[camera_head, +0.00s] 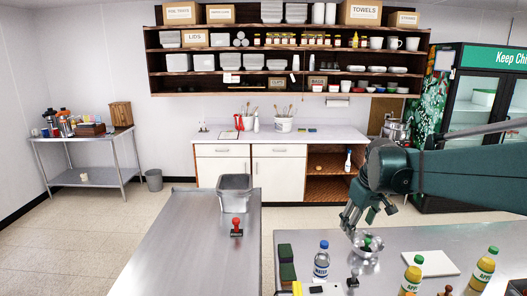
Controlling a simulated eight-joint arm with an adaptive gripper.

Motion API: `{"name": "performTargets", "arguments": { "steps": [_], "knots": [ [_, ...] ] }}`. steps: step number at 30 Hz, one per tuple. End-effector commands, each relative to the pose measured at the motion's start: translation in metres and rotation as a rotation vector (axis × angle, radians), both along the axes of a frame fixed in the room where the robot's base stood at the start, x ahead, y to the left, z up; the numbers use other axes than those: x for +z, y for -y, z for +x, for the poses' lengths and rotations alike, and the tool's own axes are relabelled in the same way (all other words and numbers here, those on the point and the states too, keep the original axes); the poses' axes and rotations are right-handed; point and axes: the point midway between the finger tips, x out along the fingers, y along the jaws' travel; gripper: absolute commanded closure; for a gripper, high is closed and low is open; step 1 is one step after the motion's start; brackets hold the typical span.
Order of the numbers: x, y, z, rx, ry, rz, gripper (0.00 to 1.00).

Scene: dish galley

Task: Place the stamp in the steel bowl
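The steel bowl (356,248) stands on the right-hand steel counter. A small dark green item (374,243) shows inside the bowl; it could be a stamp handle, but it is too small to be sure. My gripper (366,222) points down just over the bowl, and its fingers look spread apart with nothing clear between them. A red-handled stamp (237,228) stands upright on the left steel table. A small dark stamp-like item (353,280) stands on the right counter, in front of the bowl.
A water bottle (321,262), green-black blocks (287,270), a white board (430,263) and yellow juice bottles (484,268) stand on the right counter around the bowl. A steel container (235,187) is on the left table (180,245), which is mostly clear. A gap separates the two surfaces.

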Motion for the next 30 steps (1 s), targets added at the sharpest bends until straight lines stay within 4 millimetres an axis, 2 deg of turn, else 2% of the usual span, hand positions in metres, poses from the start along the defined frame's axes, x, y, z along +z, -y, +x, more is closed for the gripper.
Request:
{"name": "performTargets", "arguments": {
  "steps": [1,14,30],
  "knots": [
    [0.000,-0.004,-0.011,-0.008,0.008,0.003,0.50],
    [0.002,-0.033,-0.083,-0.085,0.079,0.037,0.50],
    [-0.016,-0.063,-0.172,-0.181,0.167,0.092,0.50]
  ]
}}
